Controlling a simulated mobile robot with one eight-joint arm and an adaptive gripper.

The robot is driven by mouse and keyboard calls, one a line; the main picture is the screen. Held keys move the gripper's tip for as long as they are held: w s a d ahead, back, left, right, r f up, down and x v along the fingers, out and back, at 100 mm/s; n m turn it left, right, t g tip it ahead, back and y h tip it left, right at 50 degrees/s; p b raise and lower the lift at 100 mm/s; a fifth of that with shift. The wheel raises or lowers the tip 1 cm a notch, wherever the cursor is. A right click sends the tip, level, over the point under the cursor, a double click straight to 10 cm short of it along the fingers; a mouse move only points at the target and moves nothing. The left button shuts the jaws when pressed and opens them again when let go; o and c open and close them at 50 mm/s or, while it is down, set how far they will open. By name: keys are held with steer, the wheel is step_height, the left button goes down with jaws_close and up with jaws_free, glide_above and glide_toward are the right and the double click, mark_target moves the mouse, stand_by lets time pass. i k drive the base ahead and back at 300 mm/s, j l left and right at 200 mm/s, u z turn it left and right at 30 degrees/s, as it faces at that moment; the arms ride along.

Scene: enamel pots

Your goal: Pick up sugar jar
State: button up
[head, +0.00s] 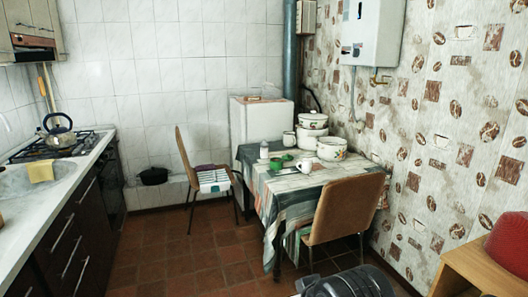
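A small, pale, upright jar (264,150) stands near the back left edge of the table. It may be the sugar jar, but it is too small in view to read any label. Green round items (276,163) lie just in front of it, and a white mug (289,139) stands to its right. A small white cup (305,166) is nearer the table's middle. I see no gripper fingers and nothing held.
The table (272,188) has a striped cloth. White enamel pots (332,148) stand at its back right. One chair (345,208) blocks its front, another (192,160) its left. Brown floor (190,262) is open between the counter (70,195) and table.

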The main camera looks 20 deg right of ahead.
mark_target(264, 144)
steer(key=i+l+z, duration=0.15)
steer(key=i, duration=0.65)
steer(key=i+z, duration=0.15)
steer(key=i, duration=0.7)
steer(key=i+z, duration=0.15)
steer(key=i, duration=0.65)
steer(key=i+j+z, duration=0.15)
steer(key=i, duration=0.65)
